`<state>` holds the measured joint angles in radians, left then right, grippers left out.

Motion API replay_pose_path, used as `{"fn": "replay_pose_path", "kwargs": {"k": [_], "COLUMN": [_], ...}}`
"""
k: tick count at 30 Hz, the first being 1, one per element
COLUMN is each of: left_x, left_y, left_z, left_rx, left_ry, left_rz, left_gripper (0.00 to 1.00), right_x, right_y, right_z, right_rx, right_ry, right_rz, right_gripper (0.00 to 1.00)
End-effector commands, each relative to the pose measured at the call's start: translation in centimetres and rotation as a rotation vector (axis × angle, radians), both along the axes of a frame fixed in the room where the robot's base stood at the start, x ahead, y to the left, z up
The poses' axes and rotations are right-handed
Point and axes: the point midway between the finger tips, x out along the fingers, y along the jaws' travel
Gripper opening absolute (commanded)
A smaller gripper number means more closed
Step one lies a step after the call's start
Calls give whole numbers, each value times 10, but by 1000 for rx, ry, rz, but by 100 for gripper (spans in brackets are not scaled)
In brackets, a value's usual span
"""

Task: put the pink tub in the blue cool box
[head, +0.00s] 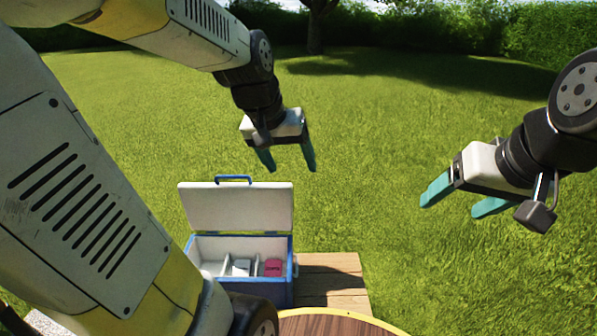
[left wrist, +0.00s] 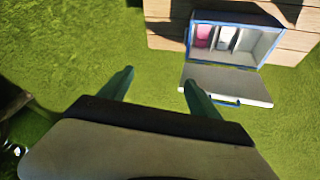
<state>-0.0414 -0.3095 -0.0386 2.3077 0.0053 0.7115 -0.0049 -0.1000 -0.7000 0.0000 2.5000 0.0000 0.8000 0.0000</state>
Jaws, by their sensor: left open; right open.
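The blue cool box (head: 262,287) stands open on the wooden boards, its white lid (head: 236,208) raised at the back. The pink tub (head: 273,267) is inside the box, in the right-hand compartment. It also shows in the left wrist view (left wrist: 203,35), in the left compartment there. My left gripper (head: 289,163) is open and empty in the air, above and beyond the box. Its fingers show in the left wrist view (left wrist: 158,88), apart from the box and lid. My right gripper (head: 452,205) is open and empty over the grass at the right.
A white item (head: 241,267) sits in the box's middle compartment; the remaining compartment looks empty. Wooden boards (head: 330,279) lie bare right of the box. A round brown table edge (head: 335,325) shows at the bottom. My left arm covers the lower left. Open lawn surrounds everything.

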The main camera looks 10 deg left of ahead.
Motion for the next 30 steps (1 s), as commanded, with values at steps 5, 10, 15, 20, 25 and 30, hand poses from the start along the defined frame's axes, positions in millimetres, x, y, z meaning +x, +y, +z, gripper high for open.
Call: {"fn": "replay_pose_path", "kwargs": {"k": [5, 10, 15, 20, 25, 30], "left_x": [-55, -89, -103, -104, -104, -103], "left_y": [-12, -18, -20, -20, -20, -20], "left_z": [20, 23, 23, 23, 23, 23], "left_rx": [2, 6, 8, 9, 9, 9], "left_ry": [-71, -110, -123, -124, -124, -124], "left_rz": [-39, -64, -74, -74, -74, -74], "left_gripper": [72, 72, 72, 72, 72, 72], "right_x": [0, 0, 0, 0, 0, 0], "right_y": [0, 0, 0, 0, 0, 0], "right_z": [0, 0, 0, 0, 0, 0], "right_rx": [0, 0, 0, 0, 0, 0], "right_ry": [0, 0, 0, 0, 0, 0], "right_rz": [0, 0, 0, 0, 0, 0], "right_gripper": [72, 72, 72, 72, 72, 72]}}
